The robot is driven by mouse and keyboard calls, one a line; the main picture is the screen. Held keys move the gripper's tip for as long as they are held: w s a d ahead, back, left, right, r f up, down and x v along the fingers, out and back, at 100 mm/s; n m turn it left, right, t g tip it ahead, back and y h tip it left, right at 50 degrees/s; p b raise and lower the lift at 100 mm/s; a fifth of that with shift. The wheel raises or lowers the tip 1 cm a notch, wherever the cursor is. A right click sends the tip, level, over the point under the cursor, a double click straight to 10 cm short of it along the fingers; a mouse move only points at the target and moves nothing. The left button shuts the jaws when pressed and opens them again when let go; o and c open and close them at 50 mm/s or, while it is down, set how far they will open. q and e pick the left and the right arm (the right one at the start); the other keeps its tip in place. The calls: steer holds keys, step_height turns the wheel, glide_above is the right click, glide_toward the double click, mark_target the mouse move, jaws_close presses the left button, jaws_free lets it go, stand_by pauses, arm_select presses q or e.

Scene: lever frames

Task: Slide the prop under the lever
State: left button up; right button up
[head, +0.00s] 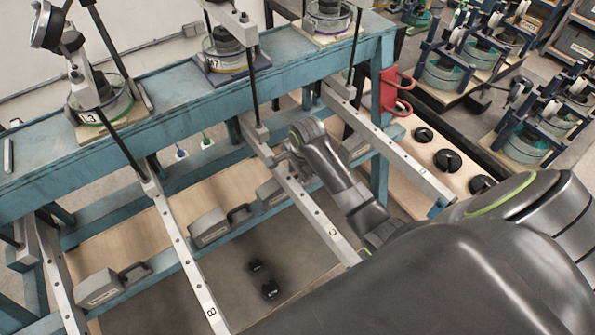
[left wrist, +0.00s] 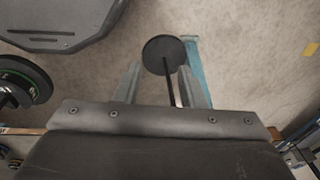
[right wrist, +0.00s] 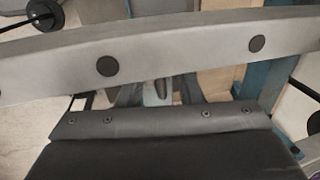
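Grey block-shaped props with dark handles (head: 210,227) sit on the lower wooden shelf; others lie at the far left (head: 98,289), near the middle (head: 271,192) and by lever D (head: 355,148). Pale metal levers B (head: 185,250), C (head: 318,215) and D (head: 410,172) slope down toward me. My right gripper (head: 285,152) is close to lever C, partly hidden by my arm. In the right wrist view a lever bar (right wrist: 180,52) crosses in front of its parted fingers (right wrist: 160,92); a dark object shows between them. My left gripper (left wrist: 160,72) is open and empty above the floor.
A teal frame (head: 160,105) carries weights in round pans on top. A red handle (head: 397,90) sticks out at the frame's right end. Racks stand behind.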

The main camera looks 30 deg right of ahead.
steer(key=shift+d+r, duration=0.2)
steer(key=shift+r, duration=0.35)
steer(key=s+r+p, duration=0.3)
steer(key=r+p, duration=0.3)
steer(key=r, duration=1)
steer(key=shift+s, duration=0.15)
